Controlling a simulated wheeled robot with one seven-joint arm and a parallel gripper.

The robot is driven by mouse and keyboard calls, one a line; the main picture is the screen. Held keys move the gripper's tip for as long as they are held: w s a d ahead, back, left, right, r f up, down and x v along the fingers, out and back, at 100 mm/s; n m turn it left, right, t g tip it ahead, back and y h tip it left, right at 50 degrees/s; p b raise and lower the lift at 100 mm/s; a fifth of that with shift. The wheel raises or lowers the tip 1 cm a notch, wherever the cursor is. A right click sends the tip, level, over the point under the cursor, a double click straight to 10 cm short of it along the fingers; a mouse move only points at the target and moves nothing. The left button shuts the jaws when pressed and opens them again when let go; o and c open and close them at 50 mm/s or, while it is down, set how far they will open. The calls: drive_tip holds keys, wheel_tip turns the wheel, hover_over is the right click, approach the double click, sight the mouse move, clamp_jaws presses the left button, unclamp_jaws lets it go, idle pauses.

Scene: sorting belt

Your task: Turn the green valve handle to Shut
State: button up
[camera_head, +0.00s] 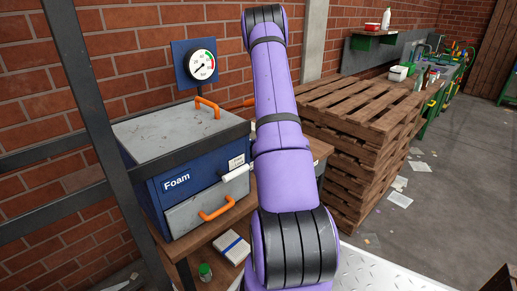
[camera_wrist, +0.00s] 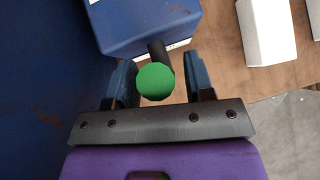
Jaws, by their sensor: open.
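The green valve handle (camera_wrist: 157,82) shows end-on in the wrist view as a round green knob. A dark stem (camera_wrist: 160,55) runs behind it toward a blue box (camera_wrist: 145,20). My gripper (camera_wrist: 160,68) is open, with one blue-grey finger on each side of the knob. Gaps show between the knob and both fingers. In the head view my purple arm hides the gripper and the valve handle. The handle's turned position and any Shut marking cannot be read.
A blue box marked Foam (camera_head: 176,182) with an orange-handled drawer (camera_head: 200,212) stands on a wooden bench left of my arm. A white grip (camera_head: 237,172) sticks out beside it. A gauge (camera_head: 201,65) is on the wall. Stacked pallets (camera_head: 365,115) stand to the right.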

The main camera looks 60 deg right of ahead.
drive_tip(key=shift+r, duration=0.1)
drive_tip(key=v, duration=1)
drive_tip(key=shift+s, duration=0.3)
drive_tip(key=shift+a+r, duration=0.1)
drive_tip(key=shift+r, duration=0.05)
